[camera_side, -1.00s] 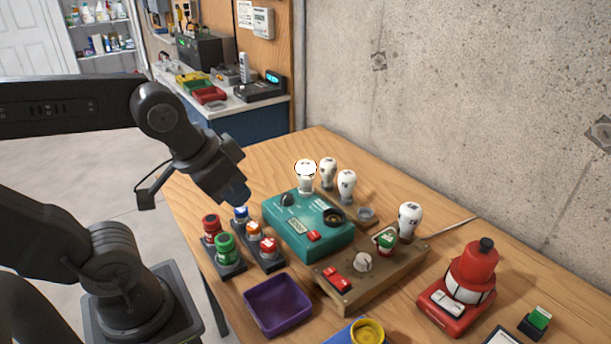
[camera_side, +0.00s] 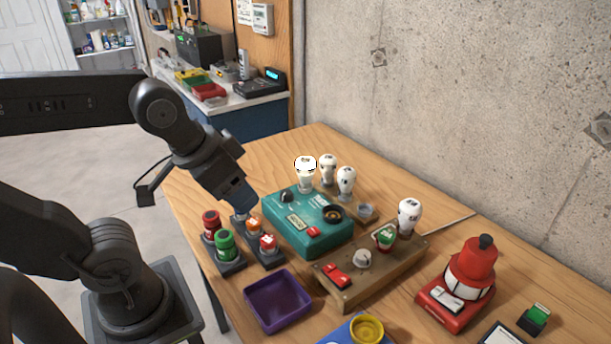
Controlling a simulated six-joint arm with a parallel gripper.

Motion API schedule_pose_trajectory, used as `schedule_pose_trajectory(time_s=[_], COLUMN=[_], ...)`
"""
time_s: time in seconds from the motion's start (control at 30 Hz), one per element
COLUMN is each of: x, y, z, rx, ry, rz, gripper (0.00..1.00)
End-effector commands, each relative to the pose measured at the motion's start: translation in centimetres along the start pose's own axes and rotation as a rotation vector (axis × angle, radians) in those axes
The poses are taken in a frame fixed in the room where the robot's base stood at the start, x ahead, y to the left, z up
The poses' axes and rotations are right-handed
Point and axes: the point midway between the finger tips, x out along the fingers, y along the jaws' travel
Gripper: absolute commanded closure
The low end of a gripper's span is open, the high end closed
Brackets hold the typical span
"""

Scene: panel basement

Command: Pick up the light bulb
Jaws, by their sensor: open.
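Several white light bulbs stand upright on the wooden table. One bulb (camera_side: 305,172) is at the back edge of the teal box (camera_side: 300,240). A second bulb (camera_side: 328,168) and a third bulb (camera_side: 346,183) stand just right of it. Another bulb (camera_side: 409,215) is at the back of the wooden switch box (camera_side: 385,277). Which bulb the task means cannot be told. My gripper (camera_side: 245,207) is open and points down, left of the teal box and over the back of a dark button strip (camera_side: 268,260). It is apart from every bulb, and its fingertips are hard to make out.
Red and green buttons (camera_side: 225,246) stand left of the strip. A purple tray (camera_side: 278,303) is in front. A red beacon (camera_side: 471,272) stands at right, with a yellow round piece (camera_side: 367,330) at the front edge. A concrete wall (camera_side: 450,90) bounds the back.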

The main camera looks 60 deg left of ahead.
Motion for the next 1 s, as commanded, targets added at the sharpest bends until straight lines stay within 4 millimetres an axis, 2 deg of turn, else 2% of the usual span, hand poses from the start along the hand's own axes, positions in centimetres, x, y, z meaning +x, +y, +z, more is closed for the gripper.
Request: schedule_pose_trajectory(time_s=[0.03,0.2,0.43,0.53,0.67,0.73,0.9,1.0], x=[0.0,0.0,0.0,0.1,0.6,1.3,4.0,5.8], y=[0.0,0.0,0.0,-0.4,-1.7,-2.9,-6.4,-8.4], z=[0.0,0.0,-0.1,-1.1,-4.4,-6.8,-12.5,-14.9], rx=[0.0,0.0,-0.002,-0.03,-0.13,-0.208,-0.401,-0.494], ry=[0.0,0.0,-0.001,-0.009,-0.034,-0.051,-0.082,-0.091], rz=[0.0,0.0,-0.001,-0.014,-0.059,-0.094,-0.186,-0.232], gripper=[0.38,0.21,0.21,0.21,0.21,0.21,0.21,0.21])
